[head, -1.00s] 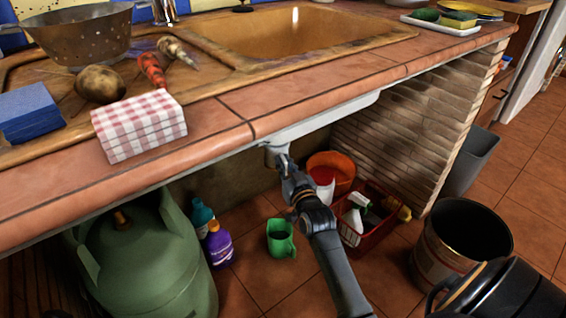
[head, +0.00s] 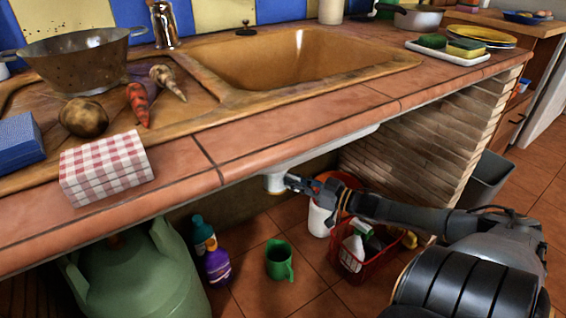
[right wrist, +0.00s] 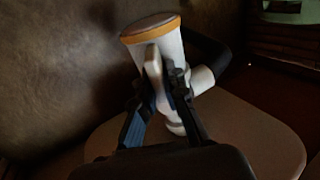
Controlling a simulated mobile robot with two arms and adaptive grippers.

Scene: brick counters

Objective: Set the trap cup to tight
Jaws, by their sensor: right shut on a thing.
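The trap cup (head: 274,184) is a small pale cup under the sink, below the counter front. In the right wrist view the trap cup (right wrist: 172,49) is a white cylinder with an orange band at its end and a flat tab sticking out. My right gripper (head: 290,182) reaches in from the right and is at the cup. In the right wrist view the right gripper's dark fingers (right wrist: 158,100) are on both sides of the tab, shut on it. The picture does not show how tight the cup is. My left gripper is out of view.
The counter edge (head: 190,165) overhangs the space. Below stand a green gas bottle (head: 140,275), a purple bottle (head: 217,264), a green jug (head: 279,262), a white container (head: 319,220) and a red crate (head: 365,268). A brick wall (head: 430,150) closes the right side.

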